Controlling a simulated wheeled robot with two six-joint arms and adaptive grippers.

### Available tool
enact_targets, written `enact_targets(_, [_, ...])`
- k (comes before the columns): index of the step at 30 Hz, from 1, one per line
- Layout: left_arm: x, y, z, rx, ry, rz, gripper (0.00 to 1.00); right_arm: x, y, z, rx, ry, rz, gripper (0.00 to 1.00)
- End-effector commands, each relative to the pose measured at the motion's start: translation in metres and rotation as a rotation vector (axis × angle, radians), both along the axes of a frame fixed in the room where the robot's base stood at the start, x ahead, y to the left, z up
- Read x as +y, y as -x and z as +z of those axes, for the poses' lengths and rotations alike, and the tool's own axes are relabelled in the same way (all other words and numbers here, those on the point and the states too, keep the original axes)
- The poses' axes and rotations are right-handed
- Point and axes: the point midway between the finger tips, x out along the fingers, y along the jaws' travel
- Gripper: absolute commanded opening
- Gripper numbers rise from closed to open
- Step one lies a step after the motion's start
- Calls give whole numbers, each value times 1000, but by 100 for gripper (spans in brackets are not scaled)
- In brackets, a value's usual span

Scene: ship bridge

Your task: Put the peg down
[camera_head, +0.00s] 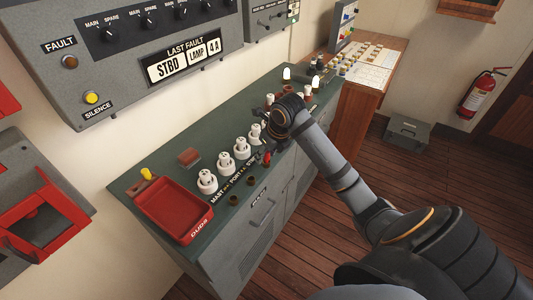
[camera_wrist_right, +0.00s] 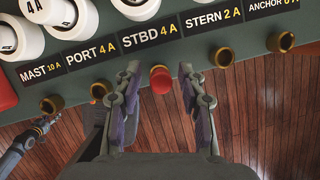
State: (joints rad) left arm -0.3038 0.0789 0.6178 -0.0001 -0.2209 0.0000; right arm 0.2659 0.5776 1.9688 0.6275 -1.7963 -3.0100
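A peg with a round red top (camera_wrist_right: 160,79) stands at the STBD 4 A place on the panel edge; red also shows there in the head view (camera_head: 266,158). My right gripper (camera_wrist_right: 162,103) is open, its two fingers on either side of the peg with clear gaps. The peg's lower part is hidden, so I cannot tell how deep it sits. Brass sockets at MAST (camera_wrist_right: 52,104), PORT (camera_wrist_right: 100,89), STERN (camera_wrist_right: 224,57) and ANCHOR (camera_wrist_right: 281,42) look empty. A small jointed arm at the wrist view's left edge looks like my left gripper (camera_wrist_right: 38,128); its fingers are unclear.
White fuses (camera_head: 207,181) stand in a row behind the sockets on the green console (camera_head: 140,190). A red DUDS tray (camera_head: 208,207) lies at its near end, with a small red-brown block (camera_head: 189,157) beside it. A grey alarm panel (camera_head: 60,105) hangs above.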

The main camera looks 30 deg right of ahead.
Motion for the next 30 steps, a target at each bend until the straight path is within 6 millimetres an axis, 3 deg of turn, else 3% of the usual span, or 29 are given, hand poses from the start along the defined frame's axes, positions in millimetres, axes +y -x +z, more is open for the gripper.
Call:
enact_targets(8, [1,-3,2,-4,-2,0,39,0,0,2,0,0,0,42])
enact_targets(11, [1,-4,14,-6,-2,0,39,0,0,13,0,0,0,42])
enact_targets(12, [1,-5,7,-7,-2,0,39,-1,2,16,-3,2,1,42])
enact_targets(24, [1,-6,3,-10,-2,-1,39,-5,35,102,-4,4,0,42])
enact_targets(30, [1,-6,3,-9,-2,0,39,-4,43,118,0,1,0,42])
